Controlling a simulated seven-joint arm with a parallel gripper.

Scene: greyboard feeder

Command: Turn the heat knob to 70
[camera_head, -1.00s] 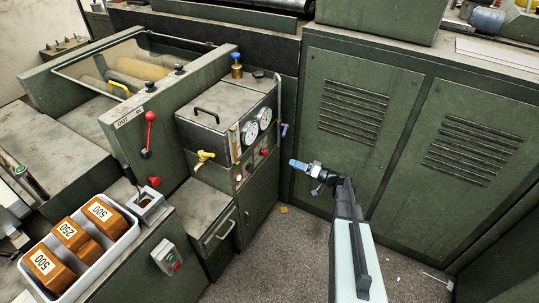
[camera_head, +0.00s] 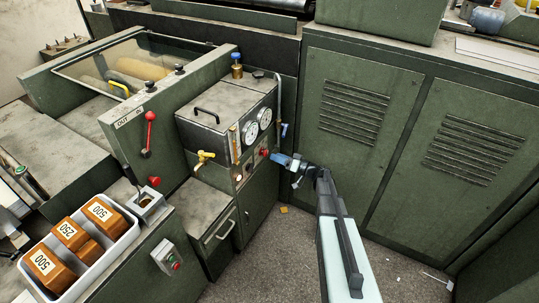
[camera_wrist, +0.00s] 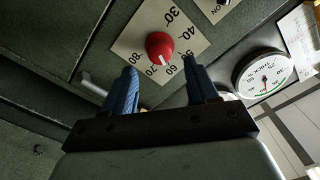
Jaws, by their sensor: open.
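The heat knob (camera_wrist: 159,46) is red and round, on a pale dial plate (camera_wrist: 183,27) numbered from 30 to 80, in the wrist view. Its white mark points toward the 60 to 70 part of the scale; I cannot tell the exact reading. In the head view the red knob (camera_head: 264,152) is on the front of the green cabinet, below the gauges. My gripper (camera_wrist: 162,76) is open and empty, its two blue fingers apart on either side of the knob's line and short of it. In the head view my gripper (camera_head: 279,160) is just right of the knob.
A round pressure gauge (camera_wrist: 264,74) is right of the dial in the wrist view. Green louvred cabinets (camera_head: 355,115) stand to the right.

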